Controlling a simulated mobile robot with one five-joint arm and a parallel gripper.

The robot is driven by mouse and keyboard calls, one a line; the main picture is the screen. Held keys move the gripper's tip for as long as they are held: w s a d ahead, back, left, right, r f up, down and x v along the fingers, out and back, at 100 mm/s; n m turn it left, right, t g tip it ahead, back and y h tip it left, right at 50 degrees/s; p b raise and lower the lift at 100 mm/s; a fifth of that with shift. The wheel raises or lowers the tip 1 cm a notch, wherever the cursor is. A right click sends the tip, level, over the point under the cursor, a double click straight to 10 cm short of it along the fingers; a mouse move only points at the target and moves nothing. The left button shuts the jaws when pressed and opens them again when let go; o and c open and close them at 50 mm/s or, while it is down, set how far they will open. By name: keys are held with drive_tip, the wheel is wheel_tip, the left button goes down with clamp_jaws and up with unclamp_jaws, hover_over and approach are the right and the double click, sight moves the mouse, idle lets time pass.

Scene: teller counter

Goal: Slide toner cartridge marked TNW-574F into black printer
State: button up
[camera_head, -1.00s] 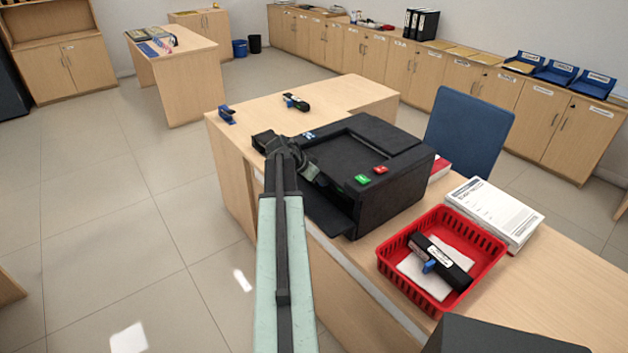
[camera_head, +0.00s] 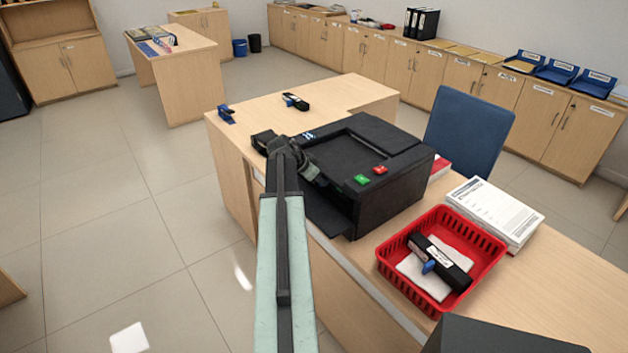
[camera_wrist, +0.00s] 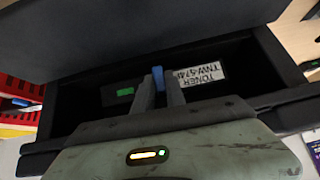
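The black printer (camera_head: 395,195) stands on the counter with its front flap (camera_head: 325,215) folded down and its bay open. In the wrist view, the toner cartridge marked TNW-574F (camera_wrist: 205,76) lies inside the dark bay (camera_wrist: 70,105), its white label facing out. My gripper (camera_wrist: 159,88) has its fingers on both sides of the cartridge's blue tab (camera_wrist: 158,76), closed on it. In the head view my gripper (camera_head: 308,170) is at the printer's front, and the printer and arm hide the cartridge. How deep the cartridge sits cannot be told.
A red basket (camera_head: 388,262) right of the printer holds another black cartridge (camera_head: 452,268) with a blue tab. Papers (camera_head: 495,212) lie behind it. A small black item (camera_head: 296,102) and a blue stapler-like item (camera_head: 226,114) are at the counter's far end. A blue chair (camera_head: 468,130) stands behind.

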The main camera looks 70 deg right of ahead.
drive_tip(key=w+r+p, duration=0.1)
drive_tip(key=p, duration=0.1)
drive_tip(key=w+a+r+p, duration=0.1)
drive_tip(key=r+p, duration=0.3)
drive_tip(key=shift+w+a+p, duration=0.35)
drive_tip(key=shift+w+a, duration=0.05)
drive_tip(key=w+a+n+t, duration=0.4)
drive_tip(key=w+a+n, duration=0.3)
drive_tip(key=w+a, duration=2.35)
drive_tip(key=w+a+f+n+t+y, duration=0.1)
drive_tip(key=w+a+n, duration=0.2)
drive_tip(key=a, duration=0.7)
drive_tip(key=w+a+f+n+t+y, duration=0.1)
drive_tip(key=w+a+n+y, duration=0.15)
drive_tip(key=a, duration=0.75)
drive_tip(key=s+a+f+n+g+y, duration=0.1)
drive_tip(key=s+a+n, duration=0.2)
drive_tip(key=a+n, duration=0.3)
drive_tip(key=s+a+f+n+g+y, duration=0.1)
drive_tip(key=a+n, duration=0.5)
drive_tip(key=a, duration=0.6)
drive_tip(key=s+y, duration=0.1)
drive_tip(key=s, duration=0.1)
drive_tip(key=shift+s+b, duration=0.35)
drive_tip(key=shift+s, duration=0.05)
drive_tip(key=shift+d+f, duration=0.1)
drive_tip(key=shift+d, duration=0.05)
clamp_jaws()
